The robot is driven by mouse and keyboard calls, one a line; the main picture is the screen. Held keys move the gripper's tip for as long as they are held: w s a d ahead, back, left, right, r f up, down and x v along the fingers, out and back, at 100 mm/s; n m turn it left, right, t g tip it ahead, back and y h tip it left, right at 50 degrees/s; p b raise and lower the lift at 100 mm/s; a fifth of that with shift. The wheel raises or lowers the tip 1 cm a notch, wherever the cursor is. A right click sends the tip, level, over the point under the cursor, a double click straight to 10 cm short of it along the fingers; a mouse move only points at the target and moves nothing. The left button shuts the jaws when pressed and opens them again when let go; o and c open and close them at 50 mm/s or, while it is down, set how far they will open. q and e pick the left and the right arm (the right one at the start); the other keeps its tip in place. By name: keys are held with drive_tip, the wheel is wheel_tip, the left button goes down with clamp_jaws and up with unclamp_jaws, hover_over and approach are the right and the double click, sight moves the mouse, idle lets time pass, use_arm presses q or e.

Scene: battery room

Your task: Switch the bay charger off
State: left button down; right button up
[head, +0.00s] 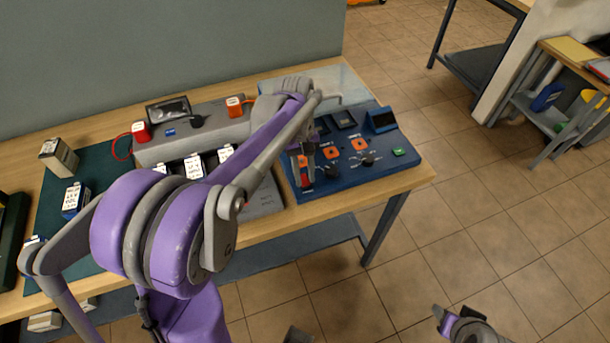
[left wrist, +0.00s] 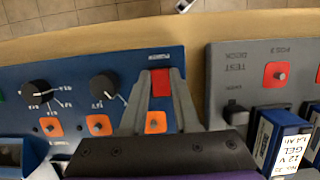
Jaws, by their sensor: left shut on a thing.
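The bay charger is a blue panel (head: 385,166) at the right end of the wooden bench. It also shows in the left wrist view (left wrist: 75,68), upside down, with black knobs and orange pads. Its red power switch (left wrist: 161,82) is near the panel's edge, beside a label that seems to read POWER. My left gripper (left wrist: 161,95) reaches down over the panel, its two fingers closed on either side of the red switch. It also shows in the head view (head: 305,172), where it partly hides the switch. My right gripper (head: 455,322) is low at the bottom right, away from the bench.
A grey test deck (left wrist: 225,75) stands beside the charger, with batteries (left wrist: 278,140) in it. Red and orange plugs, a dark green mat (head: 100,165) and loose batteries are further left on the bench (head: 410,178). Open tiled floor lies to the right.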

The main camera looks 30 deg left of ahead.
use_arm(q)
drive_tip(key=c, duration=0.6)
unclamp_jaws()
drive_tip(key=shift+c, duration=0.2)
drive_tip(key=v, duration=1.1)
drive_tip(key=shift+p, duration=0.3)
drive_tip(key=shift+s+f, duration=0.1)
drive_tip(key=s+d+f+m+t+y, duration=0.1)
drive_tip(key=s+d+f+m+t, duration=0.2)
drive_tip(key=s, duration=0.5)
drive_tip(key=s+d+f+m+t+y, duration=0.1)
drive_tip(key=s+d+f+m+t, duration=0.3)
drive_tip(key=s+d+f+m, duration=0.1)
drive_tip(key=s+f+m, duration=0.1)
drive_tip(key=s+f, duration=0.1)
drive_tip(key=s, duration=0.1)
drive_tip(key=shift+s+d, duration=0.2)
drive_tip(key=shift+s, duration=0.05)
drive_tip(key=shift+s+f+m, duration=0.2)
drive_tip(key=shift+f+m, duration=0.2)
drive_tip(key=shift+c, duration=0.2)
